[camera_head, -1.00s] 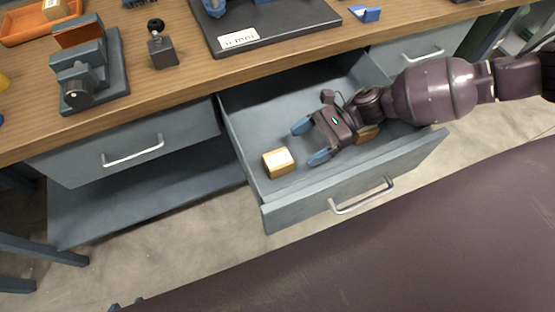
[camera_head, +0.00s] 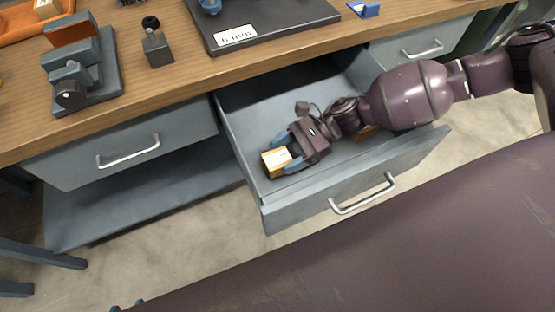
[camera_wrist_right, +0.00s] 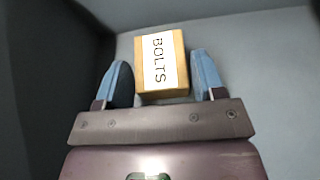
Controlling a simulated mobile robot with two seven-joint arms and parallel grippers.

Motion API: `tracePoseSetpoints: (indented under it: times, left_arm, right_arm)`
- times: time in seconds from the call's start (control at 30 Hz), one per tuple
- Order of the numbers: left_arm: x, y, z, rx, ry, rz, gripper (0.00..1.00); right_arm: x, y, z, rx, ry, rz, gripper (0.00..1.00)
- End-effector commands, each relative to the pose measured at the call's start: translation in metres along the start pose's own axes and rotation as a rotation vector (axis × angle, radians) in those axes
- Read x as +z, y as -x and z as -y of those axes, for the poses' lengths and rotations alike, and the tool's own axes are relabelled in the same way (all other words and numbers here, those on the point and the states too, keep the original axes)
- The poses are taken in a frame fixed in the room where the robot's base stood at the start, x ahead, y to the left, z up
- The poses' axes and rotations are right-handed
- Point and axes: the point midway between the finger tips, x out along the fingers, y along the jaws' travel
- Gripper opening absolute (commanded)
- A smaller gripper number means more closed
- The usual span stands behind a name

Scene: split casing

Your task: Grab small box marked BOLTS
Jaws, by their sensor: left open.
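A small tan box (camera_head: 276,162) lies in the open drawer near its left front corner. Its white label reads BOLTS in the right wrist view (camera_wrist_right: 160,62). My right gripper (camera_head: 282,155) reaches into the drawer from the right. Its blue fingers stand open on either side of the box's near end, with a small gap at each side in the right wrist view (camera_wrist_right: 163,80). Of my left gripper (camera_head: 127,305) only what look like blue fingertips show at the bottom edge of the head view.
The drawer's walls (camera_head: 300,208) surround the gripper closely on the left and front. A vise (camera_head: 82,75), a dark block with a knob (camera_head: 158,45) and a dark labelled plate (camera_head: 285,22) stand on the bench.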

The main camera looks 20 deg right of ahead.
Motion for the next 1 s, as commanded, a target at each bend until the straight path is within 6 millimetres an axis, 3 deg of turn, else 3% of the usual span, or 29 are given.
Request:
tracePoseSetpoints:
  times: [0.03, 0.27, 0.5, 0.67, 1.0]
  left_arm:
    - [0.000, 0.000, 0.000, 0.000, 0.000, 0.000, 0.43]
    - [0.003, 0.002, 0.001, -0.002, 0.001, 0.006, 0.43]
    - [0.006, 0.005, 0.001, -0.003, 0.002, 0.013, 0.43]
    - [-0.003, 0.006, 0.002, -0.005, 0.001, -0.004, 0.43]
    - [-0.033, 0.015, 0.002, -0.006, 0.003, -0.060, 0.43]
  right_arm:
    - [0.000, 0.000, 0.000, 0.000, 0.000, 0.000, 0.55]
    - [0.000, 0.000, 0.000, 0.000, 0.000, 0.001, 0.22]
    - [0.002, 0.001, 0.000, 0.000, 0.001, 0.000, 0.22]
    - [0.016, 0.007, 0.001, -0.002, 0.006, 0.001, 0.22]
    - [0.091, 0.039, 0.001, -0.006, 0.013, 0.000, 0.22]
